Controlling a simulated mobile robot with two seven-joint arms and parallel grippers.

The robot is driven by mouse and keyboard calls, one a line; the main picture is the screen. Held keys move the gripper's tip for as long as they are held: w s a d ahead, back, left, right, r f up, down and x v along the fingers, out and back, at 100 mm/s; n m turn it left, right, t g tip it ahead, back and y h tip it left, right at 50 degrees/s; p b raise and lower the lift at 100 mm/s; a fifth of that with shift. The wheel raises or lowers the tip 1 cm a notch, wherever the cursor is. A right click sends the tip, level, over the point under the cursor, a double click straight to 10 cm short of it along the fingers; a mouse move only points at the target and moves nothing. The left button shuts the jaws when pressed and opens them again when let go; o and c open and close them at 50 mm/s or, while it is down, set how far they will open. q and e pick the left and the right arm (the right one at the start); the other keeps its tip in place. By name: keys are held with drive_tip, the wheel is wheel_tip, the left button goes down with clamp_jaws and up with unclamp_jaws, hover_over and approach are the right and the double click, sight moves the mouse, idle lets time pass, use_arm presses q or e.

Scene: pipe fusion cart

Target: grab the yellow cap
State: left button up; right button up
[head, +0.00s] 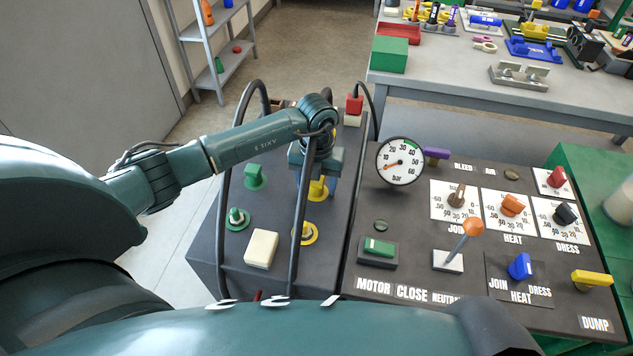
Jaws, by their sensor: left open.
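The yellow cap (318,191) sits on the dark top of the cart's left section, partly hidden under my left gripper. My left gripper (316,182) points down over it, open, with its fingers apart around the cap's upper part. I cannot tell whether the fingers touch it. A yellow ring with a fitting in it (304,233) lies nearer to me, without a cap on it. My right gripper is not in view.
Black hoses (225,200) arch over the cart close to my left gripper. A green cap (254,177), a green-ringed fitting (237,219) and a cream block (261,249) are to the left. A pressure gauge (401,161) and control panel (420,215) stand right.

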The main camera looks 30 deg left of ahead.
use_arm(q)
drive_tip(key=c, duration=1)
drive_tip(key=shift+r, duration=0.1)
drive_tip(key=shift+c, duration=0.2)
